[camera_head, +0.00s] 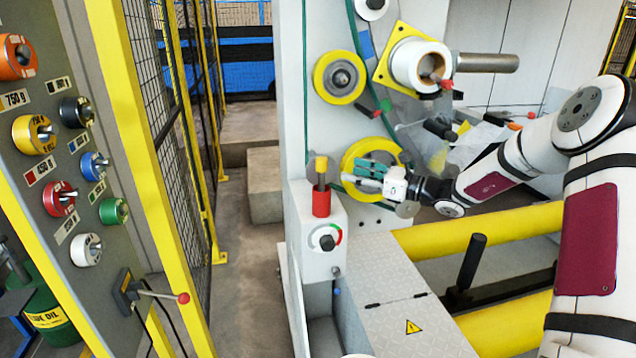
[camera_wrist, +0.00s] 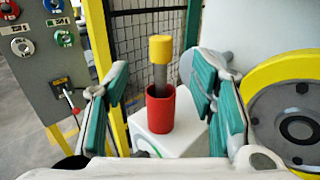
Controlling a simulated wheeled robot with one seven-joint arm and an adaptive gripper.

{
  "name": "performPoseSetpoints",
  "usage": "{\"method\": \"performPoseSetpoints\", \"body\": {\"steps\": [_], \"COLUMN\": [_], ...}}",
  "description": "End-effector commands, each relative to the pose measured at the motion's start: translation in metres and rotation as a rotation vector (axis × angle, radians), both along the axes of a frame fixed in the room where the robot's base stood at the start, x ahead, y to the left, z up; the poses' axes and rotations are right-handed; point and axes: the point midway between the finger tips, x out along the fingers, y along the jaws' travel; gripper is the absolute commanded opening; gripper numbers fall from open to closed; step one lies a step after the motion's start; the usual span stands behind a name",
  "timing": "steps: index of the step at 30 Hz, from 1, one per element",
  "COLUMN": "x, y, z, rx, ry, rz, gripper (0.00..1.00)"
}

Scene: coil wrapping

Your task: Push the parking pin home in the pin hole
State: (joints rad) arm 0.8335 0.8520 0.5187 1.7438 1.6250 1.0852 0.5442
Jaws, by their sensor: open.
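The parking pin (camera_head: 321,166) is a grey rod with a yellow cap. It stands upright in a red cylindrical holder (camera_head: 321,203) on top of a white box, with its cap and part of the shaft showing above the rim. In the wrist view the pin (camera_wrist: 160,62) and the red holder (camera_wrist: 160,109) are centred between the fingers. My gripper (camera_head: 360,176) is open and empty, with teal pads, to the right of the pin and apart from it. In the wrist view my gripper (camera_wrist: 163,105) has its fingers spread on either side. How deep the pin sits inside is hidden.
A yellow-rimmed wheel (camera_head: 372,160) is close behind my gripper. The white box (camera_head: 325,240) carries a dial below the holder. A grey panel (camera_head: 75,170) with coloured knobs and a yellow-framed mesh fence (camera_head: 160,90) stand at left. Yellow rails (camera_head: 480,232) lie at right.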

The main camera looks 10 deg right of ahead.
Motion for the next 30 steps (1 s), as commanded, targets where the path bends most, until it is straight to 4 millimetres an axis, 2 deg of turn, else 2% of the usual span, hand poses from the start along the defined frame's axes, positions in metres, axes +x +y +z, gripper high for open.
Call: {"method": "performPoseSetpoints", "body": {"steps": [3, 6, 14, 24, 30], "x": [0.017, 0.028, 0.042, 0.074, 0.078], "y": [0.019, 0.029, 0.042, 0.072, 0.075], "z": [0.001, 0.0, 0.001, 0.007, 0.007], "rx": [-0.001, -0.001, -0.003, -0.004, -0.003], "ry": [-0.002, -0.001, -0.001, -0.002, -0.001], "rz": [0.005, 0.004, 0.003, 0.004, 0.002], "gripper": [0.51, 0.51, 0.51, 0.51, 0.51]}}
